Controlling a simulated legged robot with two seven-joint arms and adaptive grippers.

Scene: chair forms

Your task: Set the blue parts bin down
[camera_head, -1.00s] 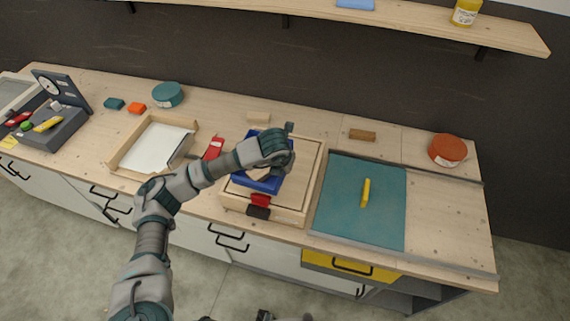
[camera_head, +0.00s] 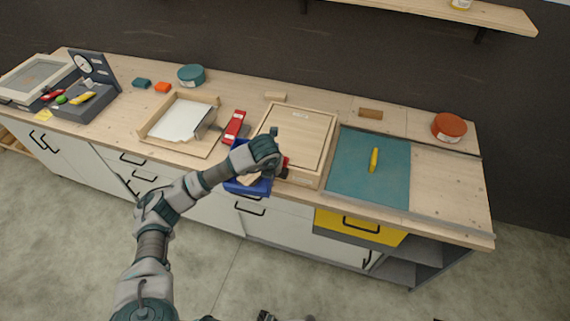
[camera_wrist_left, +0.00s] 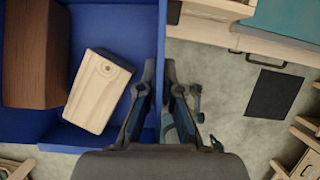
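The blue parts bin (camera_head: 240,186) hangs at the counter's front edge, left of the lidded wooden box, in the head view. My left gripper (camera_head: 272,170) is at its right side. In the left wrist view the bin (camera_wrist_left: 110,18) fills the left part. It holds a dark brown block (camera_wrist_left: 35,55) and a pale wooden block (camera_wrist_left: 98,90). The fingers (camera_wrist_left: 160,85) of my left gripper straddle the bin's side wall and are shut on it. The bin's underside is hidden. My right gripper cannot be made out.
The lidded wooden box (camera_head: 297,135) has a clear top. A red tool (camera_head: 234,127) and a wooden tray with white sheet (camera_head: 150,134) lie left of it. A teal mat (camera_head: 345,180) with a yellow piece (camera_head: 374,160) is at right. The floor (camera_head: 330,285) in front is open.

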